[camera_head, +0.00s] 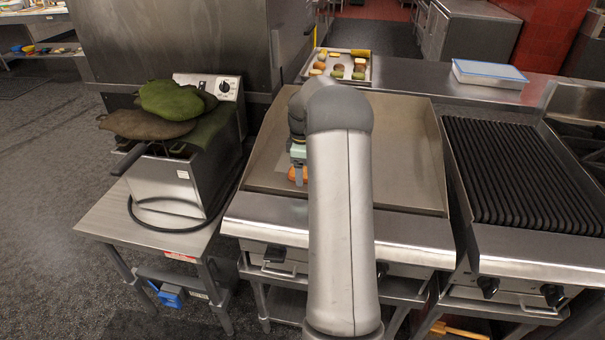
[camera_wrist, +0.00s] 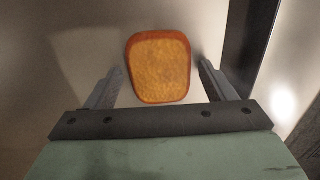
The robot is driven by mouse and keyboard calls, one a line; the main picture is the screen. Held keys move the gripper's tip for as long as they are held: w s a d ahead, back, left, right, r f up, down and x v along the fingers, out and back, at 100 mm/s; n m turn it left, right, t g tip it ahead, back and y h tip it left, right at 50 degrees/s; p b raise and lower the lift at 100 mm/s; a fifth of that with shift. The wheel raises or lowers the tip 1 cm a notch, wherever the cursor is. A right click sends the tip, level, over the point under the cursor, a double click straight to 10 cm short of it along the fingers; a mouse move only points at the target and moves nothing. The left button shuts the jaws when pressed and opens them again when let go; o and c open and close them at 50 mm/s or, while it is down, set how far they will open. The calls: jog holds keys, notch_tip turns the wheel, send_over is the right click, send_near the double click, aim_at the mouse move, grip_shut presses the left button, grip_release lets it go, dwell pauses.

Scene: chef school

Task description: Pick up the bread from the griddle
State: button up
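The bread (camera_wrist: 159,68) is a golden-brown slice with a darker crust. In the wrist view it lies flat on the griddle (camera_wrist: 75,50), between and a little beyond my fingers. My gripper (camera_wrist: 158,82) is open, with a visible gap between each finger and the bread. In the head view a small part of the bread (camera_head: 297,173) shows below my gripper on the left part of the griddle (camera_head: 408,150). My arm hides the middle of the griddle there.
A tray (camera_head: 373,72) of several food pieces stands behind the griddle. A white-and-blue box (camera_head: 488,73) is on the back counter. A ribbed grill (camera_head: 525,170) is at right. A fryer (camera_head: 172,183) with green and brown leaf-like pieces stands at left. The griddle's right part is clear.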

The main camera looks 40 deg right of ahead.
jog(key=c, duration=0.9)
jog(key=shift+r, duration=0.15)
